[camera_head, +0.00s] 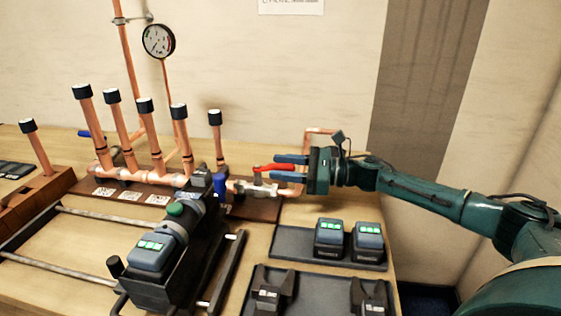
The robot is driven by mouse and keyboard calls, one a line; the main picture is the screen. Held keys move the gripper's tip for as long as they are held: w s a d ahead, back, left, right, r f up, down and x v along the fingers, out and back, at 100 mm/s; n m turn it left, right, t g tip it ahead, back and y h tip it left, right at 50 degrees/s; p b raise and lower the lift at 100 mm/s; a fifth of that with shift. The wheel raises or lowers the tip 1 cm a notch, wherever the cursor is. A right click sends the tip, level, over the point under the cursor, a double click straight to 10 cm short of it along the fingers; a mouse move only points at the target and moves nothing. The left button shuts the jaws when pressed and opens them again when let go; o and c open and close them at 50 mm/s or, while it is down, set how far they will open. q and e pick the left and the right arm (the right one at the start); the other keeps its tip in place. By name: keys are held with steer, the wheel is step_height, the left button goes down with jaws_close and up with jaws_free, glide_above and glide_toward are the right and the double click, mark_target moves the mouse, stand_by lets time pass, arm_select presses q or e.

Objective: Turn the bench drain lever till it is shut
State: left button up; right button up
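The lever with a red handle (272,168) sits on a silver valve body (262,190) in the copper pipe at the right end of the manifold. The handle lies roughly along the pipe, pointing right. My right gripper (284,168) comes in from the right, its two blue fingers pointing left. The fingers are apart, with the right end of the red handle showing between them. I cannot tell whether either finger touches the handle. My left gripper is not in view.
Upright copper pipes with black caps (145,105) stand behind. A battery-powered tool (165,250) stands in front, close to the valve. A dark tray (290,245) holds two batteries at right. A pressure gauge (158,41) hangs at the wall. A blue handle (222,191) is left of the valve.

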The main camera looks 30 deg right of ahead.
steer(key=shift+w+a, duration=0.3)
steer(key=shift+a, duration=0.05)
jaws_close()
stand_by(0.5)
